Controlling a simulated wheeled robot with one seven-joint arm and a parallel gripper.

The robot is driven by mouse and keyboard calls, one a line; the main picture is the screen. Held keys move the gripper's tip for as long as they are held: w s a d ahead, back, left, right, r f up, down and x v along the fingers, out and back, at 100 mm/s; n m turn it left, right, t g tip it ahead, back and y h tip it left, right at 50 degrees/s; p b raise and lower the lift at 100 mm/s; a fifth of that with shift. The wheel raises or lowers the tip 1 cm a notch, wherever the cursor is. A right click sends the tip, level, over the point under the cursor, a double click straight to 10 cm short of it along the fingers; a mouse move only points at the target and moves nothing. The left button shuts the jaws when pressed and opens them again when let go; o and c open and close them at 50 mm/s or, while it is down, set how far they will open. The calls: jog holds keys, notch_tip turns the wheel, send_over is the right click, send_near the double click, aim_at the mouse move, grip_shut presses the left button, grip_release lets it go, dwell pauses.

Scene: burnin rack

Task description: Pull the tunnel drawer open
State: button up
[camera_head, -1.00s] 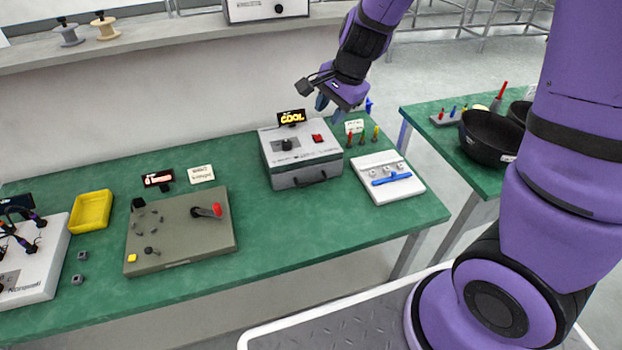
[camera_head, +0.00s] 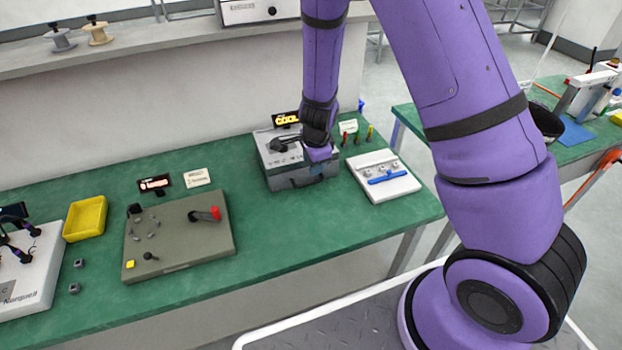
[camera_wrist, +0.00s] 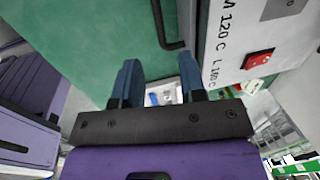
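The grey-white tunnel box (camera_head: 266,157) stands on the green table, with its dark grey drawer front (camera_head: 283,183) low on the near side. My gripper (camera_head: 318,170) is in front of the right part of that drawer front and hides part of it. In the wrist view my gripper (camera_wrist: 158,58) has its two blue fingers spread apart with nothing between the tips. The black drawer handle (camera_wrist: 160,22) lies just beyond the fingertips, roughly in line with the gap. I see no contact. The box's labelled face and red switch (camera_wrist: 257,60) show at the right.
A white tray with a blue bar (camera_head: 388,178) sits right of the box, close to my gripper. Several small screwdrivers (camera_head: 357,136) stand behind it. A grey panel with a red lever (camera_head: 180,240) is to the left. The table between panel and box is clear.

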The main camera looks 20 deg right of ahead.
aim_at(311, 182)
jog(key=f, duration=0.2)
jog(key=w+f, duration=0.1)
jog(key=f, duration=0.5)
jog(key=shift+w, duration=0.2)
grip_shut()
